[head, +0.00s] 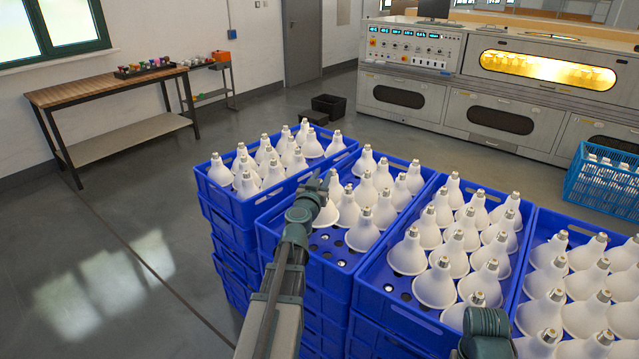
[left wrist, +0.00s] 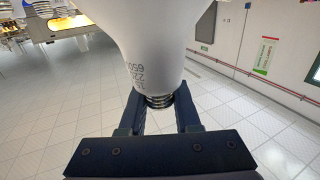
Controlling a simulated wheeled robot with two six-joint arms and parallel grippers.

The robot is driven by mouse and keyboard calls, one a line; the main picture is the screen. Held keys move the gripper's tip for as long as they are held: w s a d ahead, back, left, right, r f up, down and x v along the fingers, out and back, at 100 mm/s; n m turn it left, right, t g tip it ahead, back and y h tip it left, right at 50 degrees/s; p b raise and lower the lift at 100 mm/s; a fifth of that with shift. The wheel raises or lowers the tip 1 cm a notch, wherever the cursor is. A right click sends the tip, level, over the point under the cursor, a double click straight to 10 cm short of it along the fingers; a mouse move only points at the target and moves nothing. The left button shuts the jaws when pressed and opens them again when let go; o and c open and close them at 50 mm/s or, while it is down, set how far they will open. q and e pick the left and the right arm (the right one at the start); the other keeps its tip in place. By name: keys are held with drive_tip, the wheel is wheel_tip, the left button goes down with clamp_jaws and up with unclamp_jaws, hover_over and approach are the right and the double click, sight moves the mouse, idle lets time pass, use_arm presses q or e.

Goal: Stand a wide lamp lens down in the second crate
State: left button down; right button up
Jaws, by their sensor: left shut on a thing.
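My left gripper (head: 318,187) is shut on a white wide lamp (head: 327,214), over the near left part of the second crate (head: 333,279) from the left. The left wrist view shows the fingers (left wrist: 160,108) around the lamp's metal screw base, with the white body (left wrist: 150,40) beyond them. The lamp hangs lens down in the head view; my arm partly hides it. I cannot tell whether its lens touches the crate floor. The second crate holds several lamps standing lens down, caps up, with empty round holes at its near end. My right gripper is not in view.
A fuller blue crate (head: 225,203) stands to the left, and two more lamp-filled stacks (head: 396,310) stand to the right. My right arm shows at the bottom right. A wooden bench (head: 110,84) and the test machine (head: 410,60) are farther off. The floor at left is clear.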

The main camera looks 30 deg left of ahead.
use_arm(q)
drive_tip(key=f+b, duration=0.1)
drive_tip(key=w+a+f+b, duration=0.1)
drive_tip(key=w+f+b, duration=0.1)
drive_tip(key=shift+a+f+b, duration=0.35)
drive_tip(key=shift+f, duration=0.05)
